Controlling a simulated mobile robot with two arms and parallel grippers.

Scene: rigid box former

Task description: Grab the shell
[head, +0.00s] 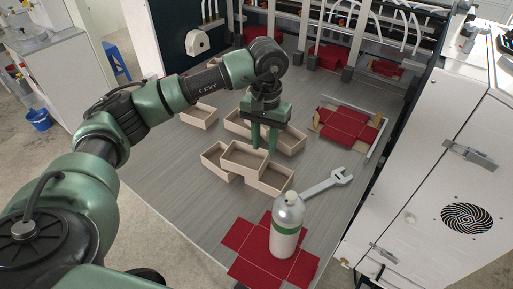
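Several open, pale tan box shells lie in a cluster on the grey table, in the middle of the head view. One shell (243,158) rests on top of others at the front of the cluster. My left gripper (265,147) points down over the cluster, at the far right edge of that shell. Its two green fingers are apart, with a gap between them. I cannot tell whether the fingertips touch a shell. The gripper and wrist hide part of the shells behind. My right gripper is not in view.
Another shell (200,116) stands apart at the left. A white-green bottle (286,228) stands on a red flat blank (242,238) at the front, beside a wrench (328,184). More red blanks (350,124) lie at right. A white machine cabinet (425,170) bounds the right.

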